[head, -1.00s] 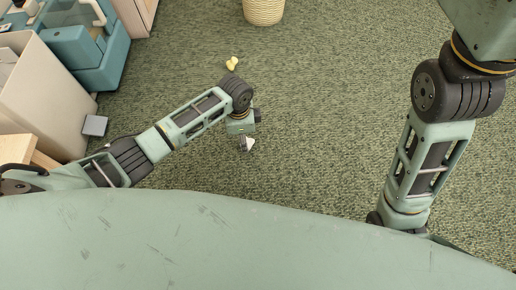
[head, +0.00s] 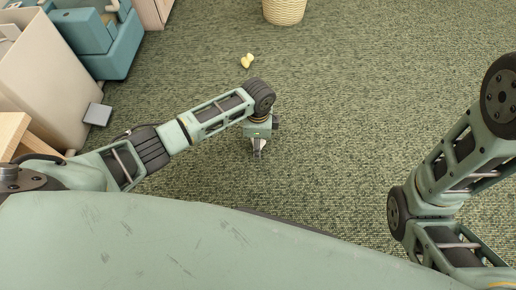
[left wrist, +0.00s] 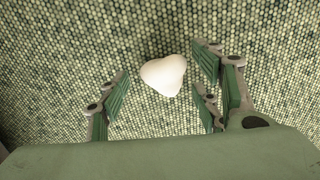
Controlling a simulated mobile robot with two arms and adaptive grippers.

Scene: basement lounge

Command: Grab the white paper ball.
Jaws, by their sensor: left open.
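The white paper ball (left wrist: 163,75) lies on the green carpet and shows in the left wrist view as a pale, rounded lump. My left gripper (left wrist: 158,84) is open, with green-padded fingers to either side of the ball and a gap on both sides. I cannot tell how far above the carpet the fingertips are. In the head view my left gripper (head: 258,153) points down at the carpet, and the ball is mostly or fully hidden by it. My right arm is at the right of the head view; its gripper is out of sight.
A small pale yellow object (head: 247,61) lies on the carpet beyond my left gripper. A woven basket (head: 284,10) stands at the top. A small grey box (head: 98,114), a beige bin (head: 50,80) and teal furniture (head: 95,45) are at left. Open carpet lies centre and right.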

